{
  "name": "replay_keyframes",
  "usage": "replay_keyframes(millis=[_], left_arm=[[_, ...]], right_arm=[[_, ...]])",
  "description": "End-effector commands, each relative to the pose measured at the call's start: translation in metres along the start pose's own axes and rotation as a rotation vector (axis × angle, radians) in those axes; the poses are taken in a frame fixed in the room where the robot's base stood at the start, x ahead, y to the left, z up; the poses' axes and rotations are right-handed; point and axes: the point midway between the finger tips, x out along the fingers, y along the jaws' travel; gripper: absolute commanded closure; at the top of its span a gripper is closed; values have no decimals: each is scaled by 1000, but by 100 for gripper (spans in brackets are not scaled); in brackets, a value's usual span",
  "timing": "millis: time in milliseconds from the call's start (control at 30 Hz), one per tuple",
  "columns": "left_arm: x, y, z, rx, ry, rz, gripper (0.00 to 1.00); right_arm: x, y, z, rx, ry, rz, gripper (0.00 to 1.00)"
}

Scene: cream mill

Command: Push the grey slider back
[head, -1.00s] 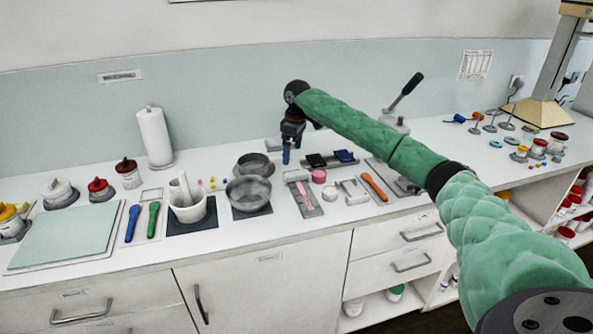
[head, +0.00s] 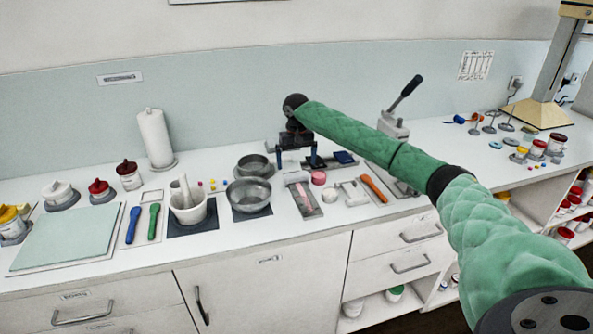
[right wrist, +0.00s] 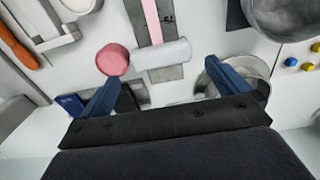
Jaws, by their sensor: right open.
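The grey slider (head: 297,176) is a light grey bar lying across a darker grey track (head: 311,208) with a pink strip, near the track's far end. In the right wrist view the slider (right wrist: 162,54) lies across the track (right wrist: 166,73), with a short piece of track showing on the gripper side. My right gripper (head: 296,160) is open and empty, its two blue fingers apart on the far side of the slider. In the right wrist view the fingers (right wrist: 164,82) straddle the track's line without touching the slider. My left gripper is not in view.
A pink round piece (head: 318,177) stands close beside the slider. Metal bowls (head: 249,193) stand to the left, and a dark blue block (head: 344,157) lies behind to the right. A light grey bracket (head: 354,192) and an orange-handled tool (head: 374,188) lie to the right.

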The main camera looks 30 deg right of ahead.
Motion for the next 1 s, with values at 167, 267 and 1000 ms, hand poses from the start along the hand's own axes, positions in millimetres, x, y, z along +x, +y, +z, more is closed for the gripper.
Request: replay_keyframes(millis=[167, 267, 1000], left_arm=[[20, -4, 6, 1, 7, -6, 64], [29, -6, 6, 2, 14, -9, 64], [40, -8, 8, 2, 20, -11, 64]], right_arm=[[24, 0, 1, -2, -2, 1, 0], [36, 0, 1, -1, -2, 1, 0], [49, 0, 0, -2, 0, 0, 53]])
